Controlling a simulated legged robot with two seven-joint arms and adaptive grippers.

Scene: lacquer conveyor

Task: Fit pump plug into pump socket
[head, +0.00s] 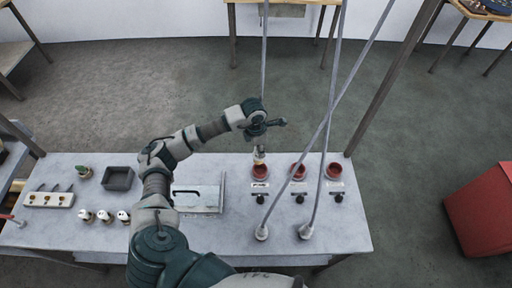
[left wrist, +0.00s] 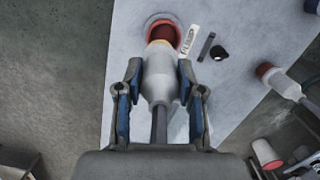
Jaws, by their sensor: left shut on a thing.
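My left gripper (head: 259,143) is shut on a pale grey plug (head: 259,157), held over the leftmost of three red sockets (head: 260,173). In the left wrist view the gripper's blue-padded fingers (left wrist: 161,98) stand on both sides of the plug (left wrist: 158,78). A grey cable runs from its back end. The plug's yellow-banded tip points at the red socket (left wrist: 164,27) and overlaps its near rim; I cannot tell whether it has entered. The socket's label (left wrist: 189,41) is too small to read. My right gripper is not in view.
Two other red sockets (head: 298,171) (head: 333,170) are to the right, with black knobs below. Two cabled plugs (head: 262,233) (head: 306,231) rest at the table's front. A dark tray (head: 118,179), a metal case (head: 197,199) and several white-topped pieces (head: 104,216) occupy the left side.

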